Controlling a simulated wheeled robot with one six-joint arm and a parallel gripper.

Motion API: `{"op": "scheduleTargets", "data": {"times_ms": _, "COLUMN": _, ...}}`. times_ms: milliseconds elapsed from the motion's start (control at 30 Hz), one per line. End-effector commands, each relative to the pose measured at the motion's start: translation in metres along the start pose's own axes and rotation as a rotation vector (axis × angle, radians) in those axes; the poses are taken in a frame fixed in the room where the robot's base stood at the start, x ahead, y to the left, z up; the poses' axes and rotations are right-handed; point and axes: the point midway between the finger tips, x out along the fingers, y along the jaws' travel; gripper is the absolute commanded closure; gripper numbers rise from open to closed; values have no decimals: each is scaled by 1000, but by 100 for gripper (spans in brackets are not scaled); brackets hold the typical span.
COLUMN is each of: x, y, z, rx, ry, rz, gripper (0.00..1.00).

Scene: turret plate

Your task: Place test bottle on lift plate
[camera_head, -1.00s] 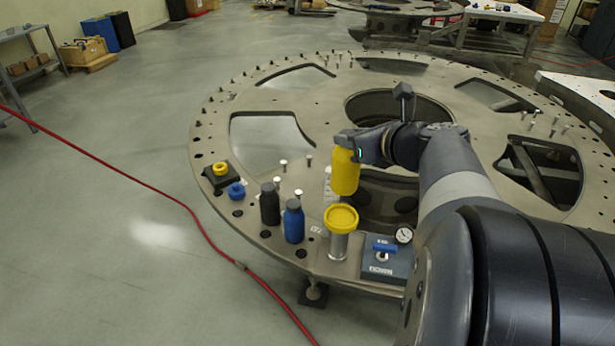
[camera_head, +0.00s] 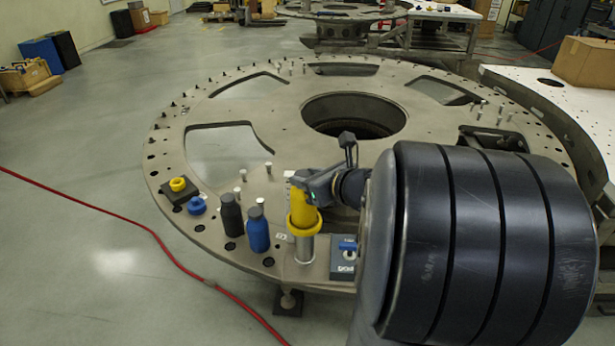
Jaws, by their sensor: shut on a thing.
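The yellow test bottle (camera_head: 302,207) is upright in my gripper (camera_head: 303,188), which is shut on its upper part. The lift plate (camera_head: 304,228) is a yellow round disc with a rim on a silver metal cylinder (camera_head: 305,249), near the front edge of the big turret plate (camera_head: 215,220). The bottle's lower end is in line with the yellow disc and overlaps it in the picture. I cannot tell whether it touches the disc or is just above it. My arm hides the area to the right.
A blue bottle (camera_head: 257,230) and a black bottle (camera_head: 231,215) stand left of the cylinder. A blue ring (camera_head: 197,205) and a yellow ring on a dark block (camera_head: 178,186) lie farther left. A control box with a blue switch (camera_head: 345,256) is just right of the cylinder.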

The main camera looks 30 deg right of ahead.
Motion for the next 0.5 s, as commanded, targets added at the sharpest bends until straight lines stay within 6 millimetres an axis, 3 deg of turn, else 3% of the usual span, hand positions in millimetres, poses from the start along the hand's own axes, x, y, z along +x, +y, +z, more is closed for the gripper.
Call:
{"op": "scheduleTargets", "data": {"times_ms": 133, "x": 2, "y": 0, "z": -3, "rx": -1, "ry": -2, "rz": 0, "gripper": 100}}
{"op": "scheduleTargets", "data": {"times_ms": 167, "x": 2, "y": 0, "z": -4, "rx": 0, "ry": 0, "rz": 0, "gripper": 64}}
{"op": "scheduleTargets", "data": {"times_ms": 400, "x": 1, "y": 0, "z": -3, "rx": 0, "ry": 0, "rz": 0, "gripper": 45}}
{"op": "scheduleTargets", "data": {"times_ms": 500, "x": 1, "y": 0, "z": -3, "rx": 0, "ry": 0, "rz": 0, "gripper": 43}}
